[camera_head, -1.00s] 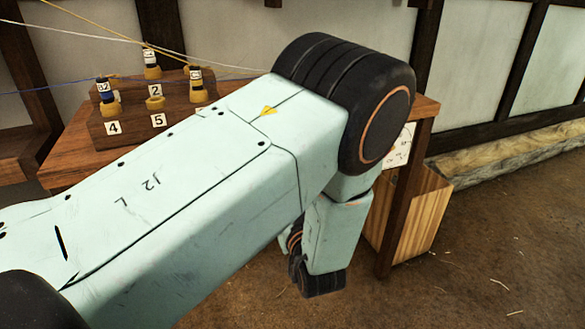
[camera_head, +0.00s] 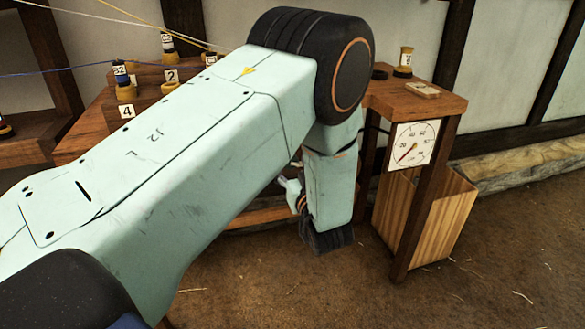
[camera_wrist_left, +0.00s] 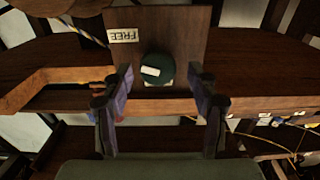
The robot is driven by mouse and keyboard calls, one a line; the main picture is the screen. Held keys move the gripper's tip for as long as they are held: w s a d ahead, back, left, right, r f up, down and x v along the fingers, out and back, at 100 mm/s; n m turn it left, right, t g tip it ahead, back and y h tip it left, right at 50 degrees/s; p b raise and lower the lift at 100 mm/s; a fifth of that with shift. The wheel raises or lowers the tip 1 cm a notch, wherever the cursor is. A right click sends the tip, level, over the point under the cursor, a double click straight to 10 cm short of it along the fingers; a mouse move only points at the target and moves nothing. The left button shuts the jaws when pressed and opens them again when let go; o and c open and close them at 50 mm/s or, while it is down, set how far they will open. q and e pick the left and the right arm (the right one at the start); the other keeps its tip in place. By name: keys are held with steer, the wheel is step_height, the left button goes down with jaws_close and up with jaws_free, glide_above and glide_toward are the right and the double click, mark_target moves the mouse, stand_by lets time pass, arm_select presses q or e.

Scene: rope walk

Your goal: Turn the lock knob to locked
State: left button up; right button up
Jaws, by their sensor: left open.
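The lock knob (camera_wrist_left: 152,68) is a round dark green knob with a pale mark, seen in the left wrist view. It sits on a brown wooden panel (camera_wrist_left: 185,35) beside a white label reading FREE (camera_wrist_left: 123,35). My left gripper (camera_wrist_left: 161,82) is open, with one finger on each side of the knob in the picture. I cannot tell whether either finger touches it. In the head view my left arm crosses the picture and hides the knob; the gripper is mostly hidden behind the wrist. My right gripper is not in view.
A wooden bench (camera_head: 440,104) carries a white dial gauge (camera_head: 413,144) and a yellow-and-black spool (camera_head: 404,62). A wooden bin (camera_head: 440,215) stands below. Numbered blocks with spools and taut strings (camera_head: 100,15) are at the left. The dirt floor at right is mostly clear.

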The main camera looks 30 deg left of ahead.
arm_select(q)
steer(key=shift+w+a, duration=0.25)
steer(key=shift+w, duration=0.15)
steer(key=c, duration=1.1)
